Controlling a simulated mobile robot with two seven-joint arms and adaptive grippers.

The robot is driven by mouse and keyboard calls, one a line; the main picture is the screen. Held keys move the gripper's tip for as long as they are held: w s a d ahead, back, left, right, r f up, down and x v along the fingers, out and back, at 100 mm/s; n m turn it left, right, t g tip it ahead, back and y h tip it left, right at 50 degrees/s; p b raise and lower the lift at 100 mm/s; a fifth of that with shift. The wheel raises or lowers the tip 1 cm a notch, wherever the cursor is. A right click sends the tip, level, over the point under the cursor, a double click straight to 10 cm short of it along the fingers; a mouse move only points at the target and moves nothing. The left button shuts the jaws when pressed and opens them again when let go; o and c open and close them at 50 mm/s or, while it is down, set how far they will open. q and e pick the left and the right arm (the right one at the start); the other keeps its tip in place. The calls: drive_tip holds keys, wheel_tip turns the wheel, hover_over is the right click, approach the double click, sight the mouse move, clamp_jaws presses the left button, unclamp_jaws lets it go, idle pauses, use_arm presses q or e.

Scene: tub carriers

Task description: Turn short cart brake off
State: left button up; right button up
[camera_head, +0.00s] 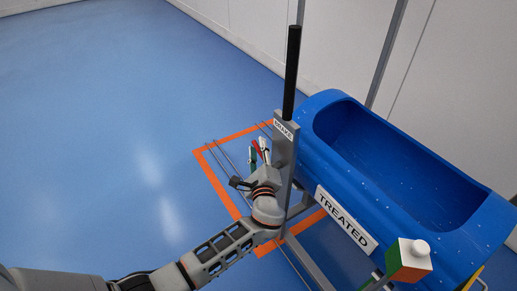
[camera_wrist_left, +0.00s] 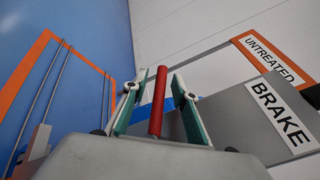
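A cart with a blue tub (camera_head: 335,150) labelled TREATED (camera_head: 345,220) stands at the right in the head view. A grey post (camera_head: 286,165) at its near left corner bears a BRAKE label (camera_head: 284,129), which also shows in the left wrist view (camera_wrist_left: 280,113). A red brake handle (camera_head: 256,146) sits beside the post. In the left wrist view the red handle (camera_wrist_left: 157,100) stands between the fingers of my left gripper (camera_wrist_left: 157,108), with gaps on both sides. My left gripper (camera_head: 258,153) is open around the handle. My right gripper is out of view.
A black upright bar (camera_head: 291,70) rises above the post. An orange floor outline (camera_head: 222,188) and thin rails lie under the cart. A white, green and orange block (camera_head: 410,258) is at lower right. An UNTREATED sign (camera_wrist_left: 271,60) shows behind. The blue floor at left is clear.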

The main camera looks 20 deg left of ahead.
use_arm(q)
drive_tip(key=shift+w+a, duration=0.1)
drive_tip(key=shift+w, duration=0.1)
drive_tip(key=shift+c, duration=0.4)
clamp_jaws()
